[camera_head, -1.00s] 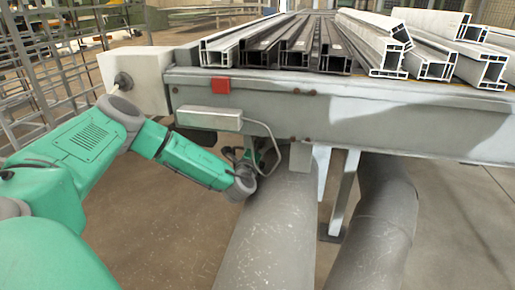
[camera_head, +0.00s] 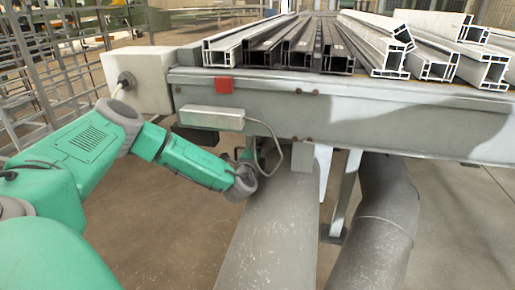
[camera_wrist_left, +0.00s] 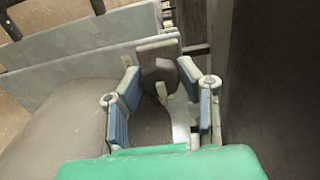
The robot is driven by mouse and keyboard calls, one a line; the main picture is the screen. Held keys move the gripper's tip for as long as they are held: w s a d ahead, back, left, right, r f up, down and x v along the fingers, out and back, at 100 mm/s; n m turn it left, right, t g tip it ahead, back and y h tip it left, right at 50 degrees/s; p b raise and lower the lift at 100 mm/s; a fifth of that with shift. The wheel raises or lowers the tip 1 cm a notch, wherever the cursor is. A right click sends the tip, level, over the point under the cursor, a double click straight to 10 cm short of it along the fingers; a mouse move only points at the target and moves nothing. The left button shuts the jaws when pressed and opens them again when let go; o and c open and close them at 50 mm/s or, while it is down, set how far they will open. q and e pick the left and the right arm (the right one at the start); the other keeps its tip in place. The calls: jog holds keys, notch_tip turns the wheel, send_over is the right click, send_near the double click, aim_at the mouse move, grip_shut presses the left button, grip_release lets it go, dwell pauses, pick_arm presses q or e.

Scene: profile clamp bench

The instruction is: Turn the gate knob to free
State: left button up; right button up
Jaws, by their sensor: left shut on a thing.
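My left gripper (camera_head: 256,156) is low in front of the bench, beside the grey cable, and shows only in part in the head view. In the left wrist view its two blue-padded fingers (camera_wrist_left: 159,72) stand on either side of a dark brown, flat-sided piece (camera_wrist_left: 158,62), shut on it. This piece looks like the gate knob, but its pointer or marks cannot be made out. In the head view I cannot make out the knob at the gripper. My right gripper is not in view.
The bench front (camera_head: 350,115) spans the view, with several white and dark profiles (camera_head: 290,50) on top. A grey box (camera_head: 212,118) with a looping cable (camera_head: 275,140) hangs close above the left gripper.

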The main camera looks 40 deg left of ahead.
pick_arm(q)
jog(key=shift+s+f, duration=0.15)
jog(key=shift+f, duration=0.25)
jog(key=o, duration=1.1)
jog(key=shift+o, duration=0.2)
jog(key=shift+a+r, duration=0.1)
jog(key=v, duration=1.1)
jog(key=shift+s, duration=0.35)
